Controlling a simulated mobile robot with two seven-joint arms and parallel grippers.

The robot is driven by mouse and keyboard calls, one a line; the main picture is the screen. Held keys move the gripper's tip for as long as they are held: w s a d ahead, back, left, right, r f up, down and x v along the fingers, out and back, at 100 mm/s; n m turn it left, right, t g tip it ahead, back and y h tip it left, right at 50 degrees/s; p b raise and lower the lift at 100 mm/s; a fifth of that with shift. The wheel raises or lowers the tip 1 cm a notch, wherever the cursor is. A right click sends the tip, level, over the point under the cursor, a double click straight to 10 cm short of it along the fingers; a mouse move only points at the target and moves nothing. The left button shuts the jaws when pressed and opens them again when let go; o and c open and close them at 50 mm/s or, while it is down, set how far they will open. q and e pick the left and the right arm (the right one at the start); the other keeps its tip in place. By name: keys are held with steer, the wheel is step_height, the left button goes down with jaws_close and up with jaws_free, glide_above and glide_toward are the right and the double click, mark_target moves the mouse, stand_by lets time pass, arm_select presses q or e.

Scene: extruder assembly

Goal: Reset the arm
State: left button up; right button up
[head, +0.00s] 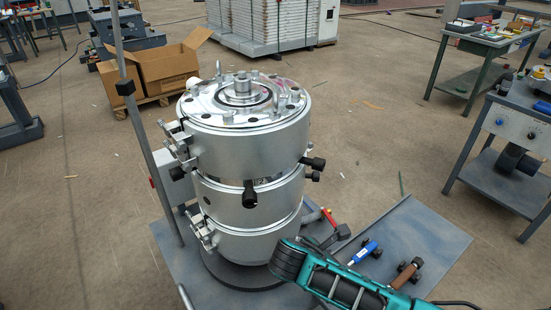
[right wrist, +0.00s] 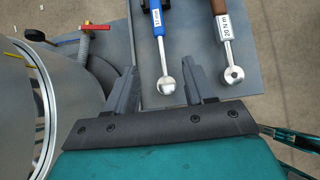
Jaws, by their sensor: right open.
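My right arm (head: 345,280) enters the head view from the bottom right, in front of the extruder's base; its fingers cannot be made out there. In the right wrist view my right gripper (right wrist: 161,70) is open, with nothing between its fingers. A blue-handled wrench (right wrist: 157,22) with a round metal end lies beyond the fingers, its end appearing between them. A brown-handled wrench (right wrist: 223,30), labelled 20 N m, lies to its right. The extruder (head: 245,155), a stack of silver cylinders, stands upright. My left gripper is not in view.
A thin upright post (head: 135,110) stands left of the extruder. A workbench (head: 510,125) is at right; cardboard boxes (head: 165,70) are behind left.

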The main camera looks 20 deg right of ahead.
steer(key=shift+s+a+f, duration=0.1)
steer(key=shift+a+f, duration=0.15)
steer(key=shift+f, duration=0.1)
steer(key=s+a+f+m+t+y, duration=0.3)
steer(key=s+a+f+m+y, duration=0.1)
steer(key=a+f+m+y, duration=0.3)
steer(key=s+a+r+m+t+y, duration=0.1)
steer(key=s+r+m+t+y, duration=0.2)
steer(key=m, duration=0.8)
step_height(320, 180, up, 3)
steer(key=t, duration=0.2)
steer(key=shift+s+a+f+m+t+y, duration=0.15)
steer(key=shift+s+a+m+t+y, duration=0.15)
steer(key=shift+s, duration=0.1)
